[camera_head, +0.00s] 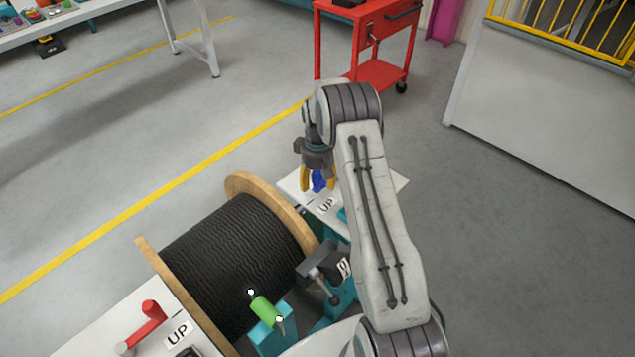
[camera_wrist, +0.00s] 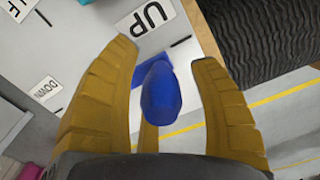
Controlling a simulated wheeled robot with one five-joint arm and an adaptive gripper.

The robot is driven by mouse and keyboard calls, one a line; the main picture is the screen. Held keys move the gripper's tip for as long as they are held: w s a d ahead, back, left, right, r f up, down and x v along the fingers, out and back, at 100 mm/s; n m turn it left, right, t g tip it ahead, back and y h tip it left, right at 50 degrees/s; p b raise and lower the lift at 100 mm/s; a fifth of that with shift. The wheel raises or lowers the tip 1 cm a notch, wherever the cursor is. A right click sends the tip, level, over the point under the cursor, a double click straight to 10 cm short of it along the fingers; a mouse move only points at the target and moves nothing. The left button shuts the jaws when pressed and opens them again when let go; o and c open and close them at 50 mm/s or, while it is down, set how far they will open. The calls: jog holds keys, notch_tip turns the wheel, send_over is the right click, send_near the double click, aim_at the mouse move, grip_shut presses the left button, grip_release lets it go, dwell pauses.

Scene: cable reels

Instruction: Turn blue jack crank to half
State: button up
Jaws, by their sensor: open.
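The blue jack crank (camera_head: 318,181) stands on a pale panel beyond the cable reel. In the wrist view its rounded blue handle (camera_wrist: 161,95) points toward the camera, and its flat blue bar lies beside the UP label (camera_wrist: 152,15). My gripper (camera_wrist: 165,58) is open, with its yellow fingers on either side of the handle and gaps showing between. The DOWN label (camera_wrist: 47,90) and a partly cut-off label ending in LF (camera_wrist: 18,8) are on the same panel. The crank's pivot is not clearly visible.
A black cable reel with wooden flanges (camera_head: 238,252) stands left of my arm. A red crank (camera_head: 147,326) and a green handle (camera_head: 266,311) are near the front. A red cart (camera_head: 370,40) stands behind, with open floor between.

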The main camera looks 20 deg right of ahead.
jog(key=shift+f, duration=0.4)
jog(key=shift+c, duration=0.2)
grip_shut()
dwell(0.3)
